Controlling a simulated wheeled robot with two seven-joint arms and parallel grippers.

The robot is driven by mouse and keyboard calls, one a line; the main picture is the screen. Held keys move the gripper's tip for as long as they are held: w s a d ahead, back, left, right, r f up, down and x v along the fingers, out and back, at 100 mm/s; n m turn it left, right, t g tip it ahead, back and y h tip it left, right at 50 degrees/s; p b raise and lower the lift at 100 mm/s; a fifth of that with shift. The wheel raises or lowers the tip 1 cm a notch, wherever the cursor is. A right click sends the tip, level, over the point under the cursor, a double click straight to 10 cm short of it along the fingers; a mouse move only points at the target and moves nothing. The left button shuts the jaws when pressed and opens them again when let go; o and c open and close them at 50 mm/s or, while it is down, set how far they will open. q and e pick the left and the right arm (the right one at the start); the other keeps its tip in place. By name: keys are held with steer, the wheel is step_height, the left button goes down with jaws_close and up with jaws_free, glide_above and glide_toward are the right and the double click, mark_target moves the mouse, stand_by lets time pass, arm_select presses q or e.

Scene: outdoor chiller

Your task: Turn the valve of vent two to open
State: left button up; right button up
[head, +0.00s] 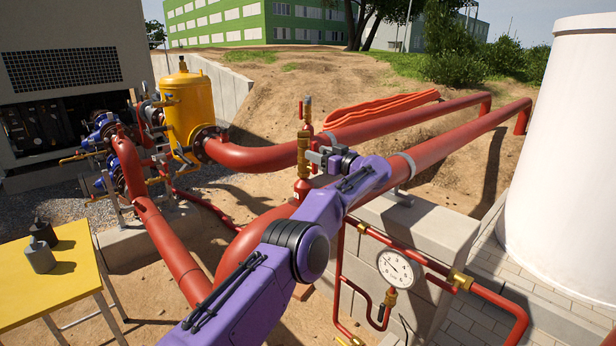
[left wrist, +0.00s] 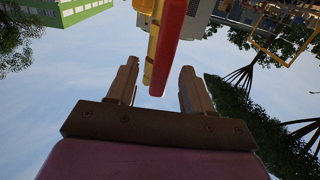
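A brass vent valve (head: 303,152) stands upright on a red fitting on the red pipes, at the middle of the head view. Brass and red fittings (head: 307,108) show just above it; I see no label telling which is vent two. My left gripper (head: 315,157) is beside the brass valve, at its right in the head view. In the left wrist view the gripper (left wrist: 160,68) is open. A red lever (left wrist: 172,45) with a yellowish bar (left wrist: 150,45) beside it shows between the fingers; I cannot tell whether they touch. My right gripper is not in view.
A pressure gauge (head: 396,268) on thin red piping is at the lower right, before a concrete block (head: 428,222). A white tank (head: 565,140) stands at the right. A yellow tank (head: 186,105) and a yellow table (head: 70,285) are at the left.

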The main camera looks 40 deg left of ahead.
arm_select(q)
steer(key=o, duration=0.5)
steer(key=shift+c, duration=0.2)
steer(key=d+b, duration=0.1)
steer(key=d, duration=0.6)
steer(key=shift+s+b, duration=0.35)
steer(key=shift+b, duration=0.05)
steer(key=d+b, duration=0.4)
steer(key=d, duration=0.6)
steer(key=shift+s+d, duration=0.2)
steer(key=shift+s, duration=0.25)
steer(key=shift+r, duration=0.1)
